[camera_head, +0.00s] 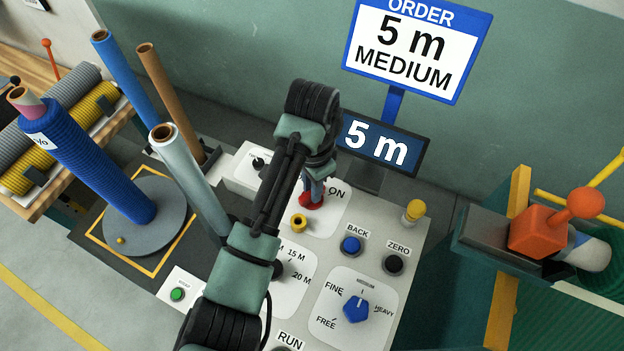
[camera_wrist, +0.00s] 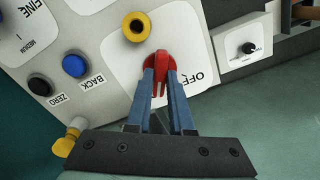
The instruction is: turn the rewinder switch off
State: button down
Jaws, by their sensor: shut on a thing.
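The red rewinder switch (camera_head: 311,203) sits on a white plate of the grey control panel, with the word ON to its right. In the wrist view the red switch (camera_wrist: 162,62) is between the blue fingers of my gripper (camera_wrist: 160,78), which is shut on it. The word OFF (camera_wrist: 193,84) shows to the right of the fingers there. In the head view my gripper (camera_head: 317,185) reaches down onto the switch, and my arm hides the plate's left part. I cannot tell which word the switch points to.
A yellow ringed knob (camera_head: 299,222) is close to the switch. Blue BACK (camera_head: 351,245) and black ZERO (camera_head: 394,264) buttons are to the right. A yellow lamp (camera_head: 413,211) stands at the panel's edge. A 5 m display (camera_head: 381,143) rises behind. Upright rolls stand at left.

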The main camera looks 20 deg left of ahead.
jog(key=n+p, duration=0.1)
jog(key=n, duration=0.1)
jog(key=n+p, duration=0.1)
jog(key=p, duration=0.1)
jog(key=shift+d+r+n, duration=0.1)
jog(key=shift+r+n, duration=0.1)
jog(key=shift+n, duration=0.2)
jog(key=n+p, duration=0.2)
jog(key=n, duration=0.1)
jog(key=shift+n, duration=0.3)
jog(key=n+p, duration=0.2)
jog(key=n, duration=0.1)
jog(key=shift+n, duration=0.3)
jog(key=shift+f+n+p, duration=0.1)
jog(key=shift+n+p, duration=0.7)
jog(key=shift+n, duration=1.1)
jog(key=c, duration=0.8)
grip_release()
